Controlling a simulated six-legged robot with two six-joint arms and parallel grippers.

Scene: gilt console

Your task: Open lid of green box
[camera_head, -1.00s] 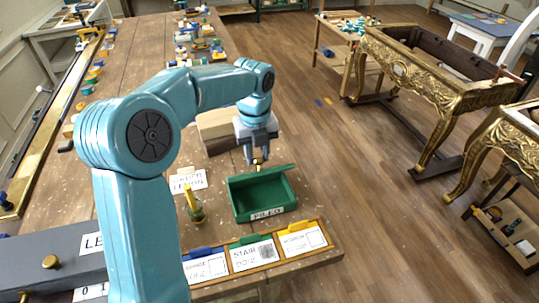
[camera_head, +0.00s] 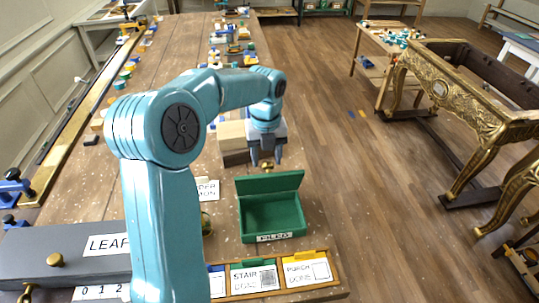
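The green box (camera_head: 272,236) stands on the wooden table near its front right, with a "FILED" label on its front. Its green lid (camera_head: 270,184) stands up at the back edge, and the empty-looking inside shows. A small brass knob (camera_head: 267,168) shows at the lid's top edge. My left gripper (camera_head: 267,163) points down just behind and above the lid. Its two fingers are apart, one on each side above the knob; I see no firm grip on it. My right gripper is not in view.
A card tray (camera_head: 283,279) lies in front of the box. A grey "LEAF" case (camera_head: 65,252) is at the left front. Pale and dark blocks (camera_head: 232,140) stand behind the gripper. Gilt console frames (camera_head: 460,100) stand on the floor at right.

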